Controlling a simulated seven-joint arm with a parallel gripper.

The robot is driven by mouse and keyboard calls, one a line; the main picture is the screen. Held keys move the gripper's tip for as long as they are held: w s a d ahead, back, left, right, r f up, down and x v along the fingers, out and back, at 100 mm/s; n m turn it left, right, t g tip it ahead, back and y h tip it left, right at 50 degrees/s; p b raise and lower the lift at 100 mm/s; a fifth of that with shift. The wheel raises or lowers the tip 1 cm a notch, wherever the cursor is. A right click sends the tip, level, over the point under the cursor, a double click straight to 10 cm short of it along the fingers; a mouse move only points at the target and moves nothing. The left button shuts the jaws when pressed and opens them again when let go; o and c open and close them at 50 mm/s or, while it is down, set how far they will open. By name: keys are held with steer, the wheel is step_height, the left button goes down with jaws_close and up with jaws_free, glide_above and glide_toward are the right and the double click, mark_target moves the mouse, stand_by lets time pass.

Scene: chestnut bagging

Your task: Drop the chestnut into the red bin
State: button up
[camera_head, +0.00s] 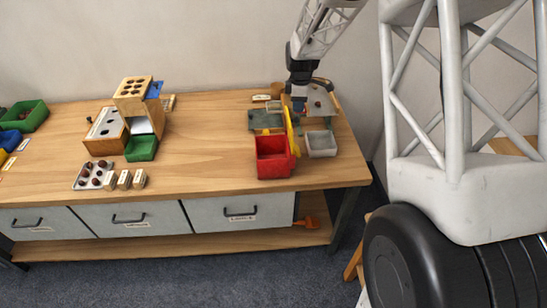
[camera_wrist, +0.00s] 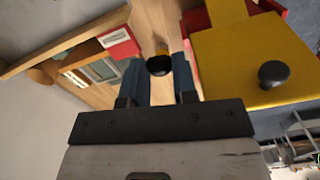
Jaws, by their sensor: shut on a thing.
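The red bin (camera_head: 272,168) stands on the right part of the table with its open top facing up. A yellow panel (camera_head: 291,132) stands tilted at its right side; in the wrist view the panel (camera_wrist: 255,50) bears a black knob, with red bin wall (camera_wrist: 284,8) behind it. My gripper (camera_head: 298,104) is over the table near the top of the panel. In the wrist view its blue fingers are shut on a small dark round thing (camera_wrist: 159,66) with a yellow edge. I cannot tell if this is a chestnut. Several chestnuts (camera_head: 96,181) lie in a pale tray.
A grey-white bin (camera_head: 320,144) stands right of the red bin. The table middle is clear.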

steer(key=m, duration=0.2)
glide_toward(275, 136)
steer(key=w, duration=0.4)
steer(key=s+r+n, duration=0.1)
steer(key=s+n, duration=0.3)
steer(key=s, duration=0.6)
steer(key=shift+a, duration=0.25)
steer(key=shift+w+f, duration=0.1)
steer(key=shift+f, duration=0.05)
steer(key=shift+f, duration=2.85)
steer(key=o, duration=1)
steer(key=shift+r, duration=0.15)
